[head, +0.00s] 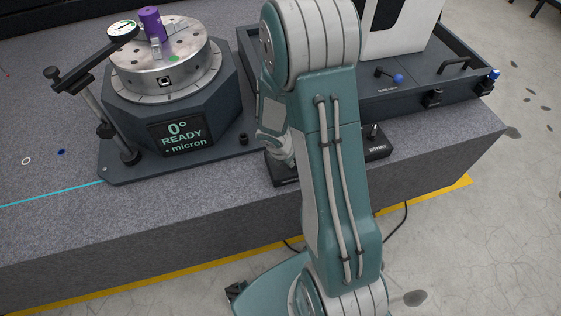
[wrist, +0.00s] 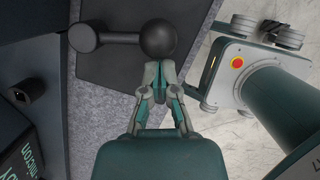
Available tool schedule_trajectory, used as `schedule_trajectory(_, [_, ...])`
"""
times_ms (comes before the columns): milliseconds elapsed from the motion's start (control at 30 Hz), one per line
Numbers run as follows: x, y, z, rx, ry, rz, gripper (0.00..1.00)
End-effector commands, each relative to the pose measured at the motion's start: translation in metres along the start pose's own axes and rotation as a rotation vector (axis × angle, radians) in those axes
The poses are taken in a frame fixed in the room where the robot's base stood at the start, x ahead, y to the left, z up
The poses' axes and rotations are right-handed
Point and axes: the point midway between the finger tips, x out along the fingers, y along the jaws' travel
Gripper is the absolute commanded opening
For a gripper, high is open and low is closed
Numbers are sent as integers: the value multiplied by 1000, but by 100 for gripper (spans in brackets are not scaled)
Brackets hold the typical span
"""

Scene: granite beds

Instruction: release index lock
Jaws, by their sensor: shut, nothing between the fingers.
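In the wrist view a dark lever (wrist: 118,39) runs sideways from a round hub (wrist: 82,38) to a large black ball knob (wrist: 159,38). It lies over a dark flat panel (wrist: 108,68); no label on the lever shows. My gripper (wrist: 158,68) is shut and empty, its fingertips right at the near side of the ball knob. I cannot tell whether they touch it. In the head view my arm hides the gripper and the lever. The dark control box (head: 376,150) marked "ROTARY" shows beside my arm. The rotary table's display (head: 181,134) reads "0° READY micron".
The round steel table (head: 160,57) carries a purple cylinder (head: 152,24), with a dial gauge (head: 122,30) on a stand beside it. A dark tray (head: 420,95) with handles and blue knobs stands behind right. The granite surface (head: 60,215) at front left is clear.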

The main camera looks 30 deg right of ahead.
Motion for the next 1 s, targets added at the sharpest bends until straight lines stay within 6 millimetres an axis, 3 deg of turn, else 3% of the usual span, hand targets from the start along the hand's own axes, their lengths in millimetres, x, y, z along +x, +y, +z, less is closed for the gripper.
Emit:
schedule_trajectory(233, [3,-6,11,-150,0,47,0])
schedule_trajectory(1000, [6,-7,18,-143,0,45,0])
